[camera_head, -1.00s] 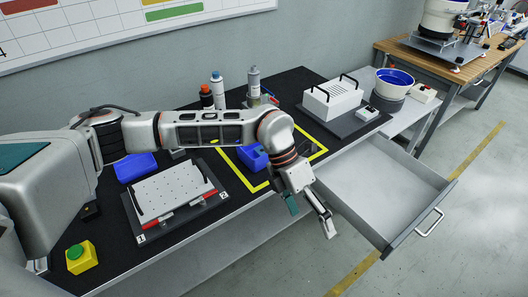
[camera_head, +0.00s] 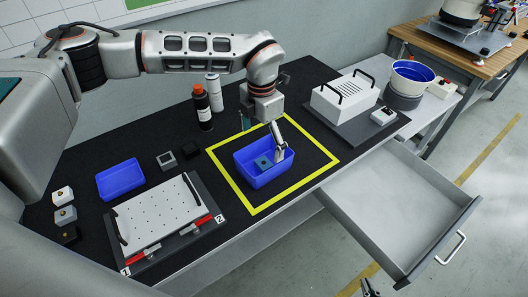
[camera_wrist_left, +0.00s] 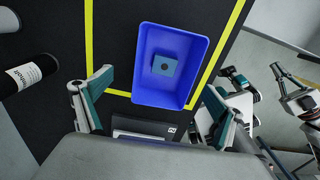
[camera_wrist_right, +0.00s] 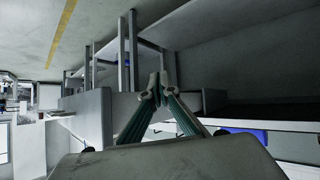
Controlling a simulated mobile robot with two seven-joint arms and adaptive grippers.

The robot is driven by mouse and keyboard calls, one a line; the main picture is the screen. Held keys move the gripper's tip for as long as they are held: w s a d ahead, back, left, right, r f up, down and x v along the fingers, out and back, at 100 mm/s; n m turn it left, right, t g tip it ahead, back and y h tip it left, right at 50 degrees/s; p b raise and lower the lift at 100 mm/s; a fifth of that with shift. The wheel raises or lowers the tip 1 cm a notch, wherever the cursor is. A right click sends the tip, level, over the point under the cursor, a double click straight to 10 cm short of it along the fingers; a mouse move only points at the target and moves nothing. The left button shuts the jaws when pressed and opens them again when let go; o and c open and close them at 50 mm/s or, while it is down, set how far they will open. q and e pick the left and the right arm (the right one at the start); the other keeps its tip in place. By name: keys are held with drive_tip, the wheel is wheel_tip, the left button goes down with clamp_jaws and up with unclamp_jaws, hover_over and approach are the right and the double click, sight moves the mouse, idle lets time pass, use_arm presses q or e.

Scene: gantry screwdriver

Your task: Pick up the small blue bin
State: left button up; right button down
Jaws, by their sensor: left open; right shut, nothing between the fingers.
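The small blue bin (camera_head: 273,176) stands upright on the black worktop inside a yellow outlined square. A small grey-blue block with a hole (camera_wrist_left: 164,65) lies in it. My left gripper (camera_head: 262,138) is open above the bin, and one finger overlaps the bin's right part in the head view. In the left wrist view, the bin (camera_wrist_left: 160,93) lies ahead of the spread fingers (camera_wrist_left: 158,105), with nothing held. I cannot tell whether a finger touches it. My right gripper (camera_wrist_right: 159,88) is shut and empty, away from the bin; only its tip shows in the head view (camera_head: 370,288).
A second, shallower blue bin (camera_head: 120,180) lies at left, behind a white perforated plate (camera_head: 155,212). Bottles (camera_head: 203,108) stand behind the yellow square. A white box with black handles (camera_head: 343,98) is to its right. An open drawer (camera_head: 390,205) juts out at front right.

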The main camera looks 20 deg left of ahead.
sight(264, 163)
use_arm(q)
drive_tip(key=shift+s+d+f, duration=0.1)
drive_tip(key=shift+s+f, duration=0.05)
drive_tip(key=shift+f, duration=0.7)
drive_tip(key=shift+s+d+f, duration=0.1)
drive_tip(key=shift+s+f, duration=0.05)
drive_tip(key=shift+f, duration=0.65)
wheel_tip(264, 163, down, 4)
drive_tip(key=shift+d+f, duration=0.1)
drive_tip(key=shift+d, duration=0.05)
drive_tip(key=c, duration=1.3)
